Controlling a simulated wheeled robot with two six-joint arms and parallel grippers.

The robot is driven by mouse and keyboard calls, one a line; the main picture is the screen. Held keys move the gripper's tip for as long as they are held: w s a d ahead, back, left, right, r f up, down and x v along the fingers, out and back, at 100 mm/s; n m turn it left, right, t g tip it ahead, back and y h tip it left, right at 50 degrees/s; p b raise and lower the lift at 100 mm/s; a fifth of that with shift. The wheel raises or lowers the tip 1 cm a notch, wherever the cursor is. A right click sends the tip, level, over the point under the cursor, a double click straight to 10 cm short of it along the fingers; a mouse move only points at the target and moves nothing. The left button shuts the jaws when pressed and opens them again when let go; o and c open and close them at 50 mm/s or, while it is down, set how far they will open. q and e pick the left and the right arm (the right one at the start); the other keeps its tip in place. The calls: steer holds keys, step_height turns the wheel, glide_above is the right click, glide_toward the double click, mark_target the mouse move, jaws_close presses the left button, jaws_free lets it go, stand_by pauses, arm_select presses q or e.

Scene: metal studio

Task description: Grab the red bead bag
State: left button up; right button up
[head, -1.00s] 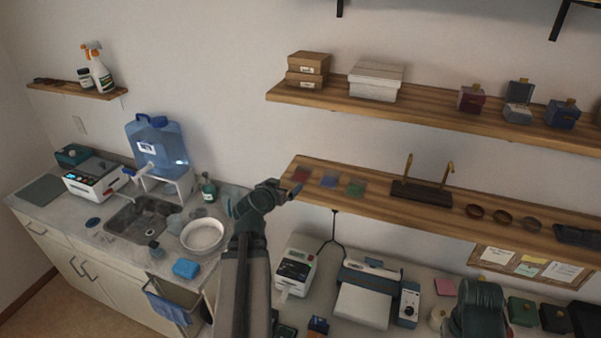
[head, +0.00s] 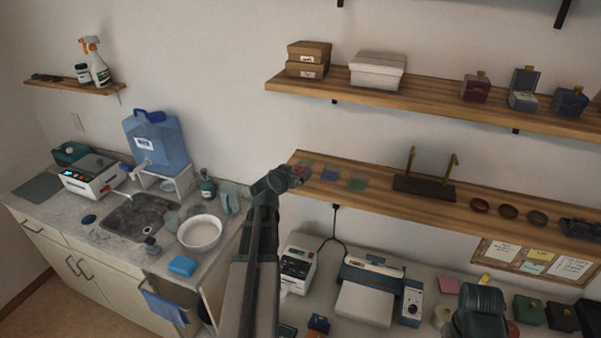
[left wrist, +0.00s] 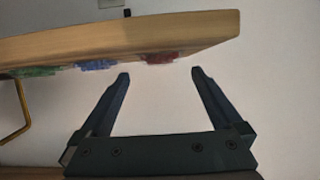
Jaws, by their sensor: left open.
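The red bead bag (head: 304,168) lies at the left end of the lower wooden shelf (head: 385,203), partly hidden by my left gripper. My left gripper (head: 299,174) is at the front left edge of that shelf, right by the red bag. In the left wrist view, which looks upside down, the open empty fingers (left wrist: 160,75) point toward the shelf edge. The red bag (left wrist: 161,57) shows just beyond them, between the fingertips. A blue bag (head: 329,175) and a green bag (head: 357,183) lie to its right. My right gripper's fingers do not show.
An upper shelf (head: 420,97) with boxes is above. A label printer (head: 297,268) and a larger machine (head: 368,290) stand below.

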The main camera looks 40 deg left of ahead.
mark_target(298, 170)
arm_select(q)
steer(key=b+x, duration=0.1)
steer(key=x, duration=0.3)
steer(key=shift+s+f, duration=0.15)
steer(key=shift+c, duration=0.6)
steer(key=c, duration=1.1)
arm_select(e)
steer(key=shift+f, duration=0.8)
